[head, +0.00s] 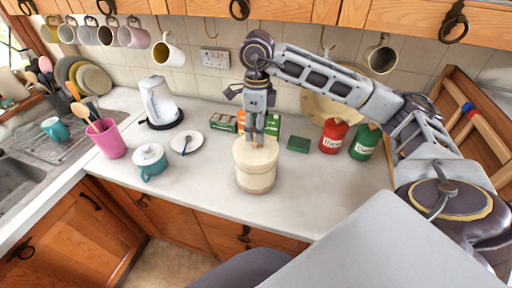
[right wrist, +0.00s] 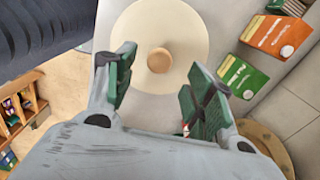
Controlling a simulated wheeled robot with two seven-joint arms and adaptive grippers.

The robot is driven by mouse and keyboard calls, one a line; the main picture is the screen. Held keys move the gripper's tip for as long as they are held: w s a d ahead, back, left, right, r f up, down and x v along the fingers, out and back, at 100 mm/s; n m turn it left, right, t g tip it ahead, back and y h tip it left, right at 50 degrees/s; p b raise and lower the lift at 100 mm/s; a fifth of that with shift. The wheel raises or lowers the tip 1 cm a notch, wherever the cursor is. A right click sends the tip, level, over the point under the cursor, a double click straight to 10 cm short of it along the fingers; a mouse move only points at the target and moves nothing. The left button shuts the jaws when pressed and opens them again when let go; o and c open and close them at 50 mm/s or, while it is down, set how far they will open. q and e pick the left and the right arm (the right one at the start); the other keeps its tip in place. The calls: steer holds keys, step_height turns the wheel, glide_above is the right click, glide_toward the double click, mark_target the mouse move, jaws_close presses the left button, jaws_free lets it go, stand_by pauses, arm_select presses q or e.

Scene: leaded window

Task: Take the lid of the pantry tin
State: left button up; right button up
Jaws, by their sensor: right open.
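The pantry tin (head: 255,178) is a cream round tin standing upright on the white worktop. Its lid (head: 243,150) is on top, with a small round wooden knob. In the right wrist view the lid (right wrist: 190,27) is a pale disc with the knob (right wrist: 159,60) near its middle. My right gripper (head: 257,143) points down above the lid. In the right wrist view its two fingers (right wrist: 160,90) are spread apart, with nothing between them. Whether a fingertip touches the knob I cannot tell. My left gripper is not in view.
Small boxes (right wrist: 277,36) stand behind the tin. A green block (head: 298,144), a red canister (head: 333,136) and a green canister (head: 365,141) are to its right. A saucer (head: 188,143), a teal lidded pot (head: 150,162) and a kettle (head: 160,103) are to its left.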

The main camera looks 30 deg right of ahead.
steer(key=shift+f, duration=0.1)
step_height(320, 180, down, 2)
steer(key=shift+p, duration=0.5)
steer(key=shift+a+f+p, duration=0.1)
steer(key=shift+f+p, duration=0.2)
steer(key=shift+f, duration=1.2)
steer(key=shift+c, duration=0.3)
steer(key=c, duration=1)
steer(key=shift+r, duration=0.1)
steer(key=shift+c, duration=0.3)
steer(key=shift+r+b, duration=0.85)
steer(key=shift+r, duration=4.05)
